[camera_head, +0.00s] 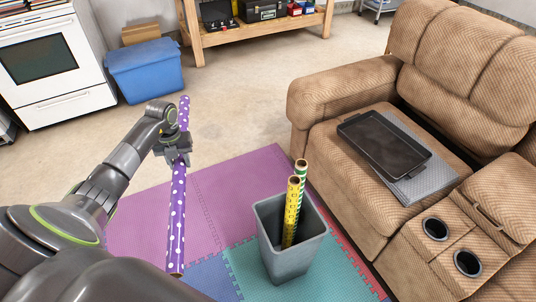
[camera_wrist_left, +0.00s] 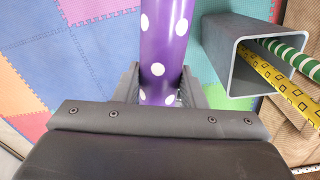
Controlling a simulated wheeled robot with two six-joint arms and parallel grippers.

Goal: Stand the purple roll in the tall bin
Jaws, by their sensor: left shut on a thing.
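The purple roll (camera_head: 177,215) with white dots is long and thin and stands nearly upright in the air, left of the bin. My left gripper (camera_head: 177,157) is shut around it above its middle. In the left wrist view the roll (camera_wrist_left: 165,40) passes between the fingers of my left gripper (camera_wrist_left: 160,85). The tall grey bin (camera_head: 288,258) stands on the foam mat, to the right of the roll and apart from it. The bin also shows at the right in the left wrist view (camera_wrist_left: 228,65). My right gripper is not in view.
A yellow roll (camera_head: 292,210) and a green striped roll (camera_head: 301,172) lean inside the bin. A brown recliner sofa (camera_head: 340,90) with a black tray (camera_head: 384,143) stands right of the bin. A blue tub (camera_head: 146,72) and white stove (camera_head: 52,65) stand behind.

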